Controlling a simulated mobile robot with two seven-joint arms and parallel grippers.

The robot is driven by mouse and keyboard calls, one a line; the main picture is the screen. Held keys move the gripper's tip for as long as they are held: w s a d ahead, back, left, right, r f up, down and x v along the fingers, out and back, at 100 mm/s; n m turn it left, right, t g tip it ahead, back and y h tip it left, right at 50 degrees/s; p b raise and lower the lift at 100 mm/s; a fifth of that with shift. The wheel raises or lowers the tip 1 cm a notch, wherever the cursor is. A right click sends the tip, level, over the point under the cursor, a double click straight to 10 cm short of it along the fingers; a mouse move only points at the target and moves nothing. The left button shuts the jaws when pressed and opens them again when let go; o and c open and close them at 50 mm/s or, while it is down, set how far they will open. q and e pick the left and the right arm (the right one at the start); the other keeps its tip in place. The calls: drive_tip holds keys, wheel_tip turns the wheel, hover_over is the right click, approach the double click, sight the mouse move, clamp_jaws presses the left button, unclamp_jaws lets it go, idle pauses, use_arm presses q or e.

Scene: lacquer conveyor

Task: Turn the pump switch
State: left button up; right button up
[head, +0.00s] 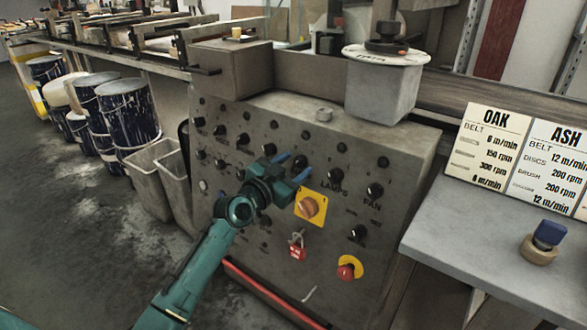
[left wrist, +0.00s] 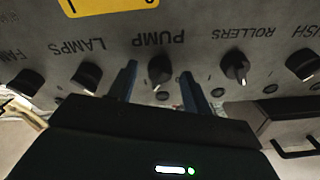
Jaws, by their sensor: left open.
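The pump switch is a black knob with a pale pointer line; in the left wrist view the pump switch (left wrist: 159,70) sits by the upside-down label PUMP. In the head view it is the dark knob (head: 300,162) on the grey panel (head: 400,165). My left gripper (head: 293,167) is open in front of the panel. In the left wrist view the two blue fingertips (left wrist: 158,78) are on either side of the pump knob, with gaps showing. I cannot tell how deep the fingertips reach. My right gripper is not in view.
Neighbouring knobs are ROLLERS (left wrist: 235,68), LAMPS (left wrist: 86,77) and FAN (left wrist: 25,82). Below the pump knob are a yellow-plated orange switch (head: 309,207), a red padlock (head: 297,247) and a red emergency button (head: 347,270). A grey side table (head: 470,240) stands at right.

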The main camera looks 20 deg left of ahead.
use_arm(q)
drive_tip(key=c, duration=1)
drive_tip(key=shift+o, duration=0.2)
